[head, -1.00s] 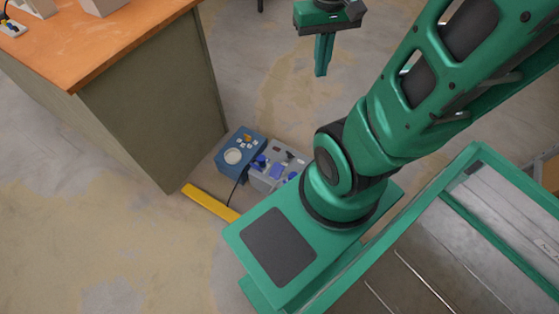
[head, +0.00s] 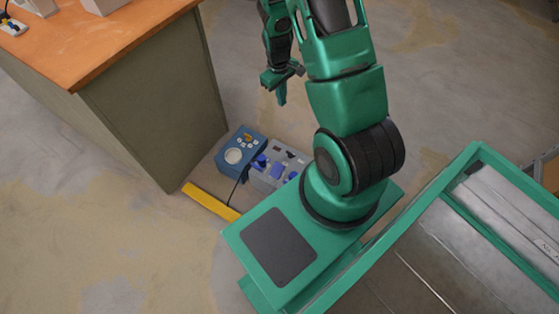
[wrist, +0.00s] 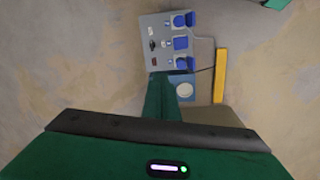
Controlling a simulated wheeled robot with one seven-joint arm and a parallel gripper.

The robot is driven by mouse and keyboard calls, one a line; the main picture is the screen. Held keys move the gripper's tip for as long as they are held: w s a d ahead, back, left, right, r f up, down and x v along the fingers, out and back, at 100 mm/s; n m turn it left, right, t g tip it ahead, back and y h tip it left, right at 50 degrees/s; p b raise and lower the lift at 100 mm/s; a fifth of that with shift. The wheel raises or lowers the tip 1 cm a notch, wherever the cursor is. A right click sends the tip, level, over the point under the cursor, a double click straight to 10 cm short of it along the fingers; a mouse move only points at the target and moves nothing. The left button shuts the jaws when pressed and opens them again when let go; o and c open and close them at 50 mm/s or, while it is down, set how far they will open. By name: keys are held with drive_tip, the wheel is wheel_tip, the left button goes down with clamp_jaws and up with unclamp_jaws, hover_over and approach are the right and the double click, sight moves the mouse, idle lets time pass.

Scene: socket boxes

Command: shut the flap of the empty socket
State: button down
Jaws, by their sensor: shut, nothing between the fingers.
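The grey socket box (head: 265,180) lies on the floor beside the orange-topped bench. In the wrist view the box (wrist: 152,25) shows a column of three blue flaps: one at the top (wrist: 183,20), one in the middle (wrist: 180,43) and one at the bottom (wrist: 183,63). A thin cable runs from the box's right side. I cannot tell which socket is empty or how far each flap stands open. My gripper (head: 281,98) is shut and empty, pointing down, above and apart from the box. In the wrist view its green fingers (wrist: 162,84) reach up just below the box.
A blue box with a white round face (head: 234,156) stands against the grey box. A yellow bar (head: 210,202) lies on the floor in front. The orange-topped bench (head: 110,45) stands at left. Bare floor lies behind the boxes.

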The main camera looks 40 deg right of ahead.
wheel_tip(320, 180, down, 11)
drive_tip(key=a+n, duration=0.1)
drive_tip(key=n, duration=0.2)
hover_over(279, 164)
wheel_tip(279, 164, down, 13)
drive_tip(key=shift+y, duration=0.3)
wheel_tip(279, 164, down, 13)
drive_tip(key=shift+d+f, duration=0.1)
drive_tip(key=shift+f, duration=0.1)
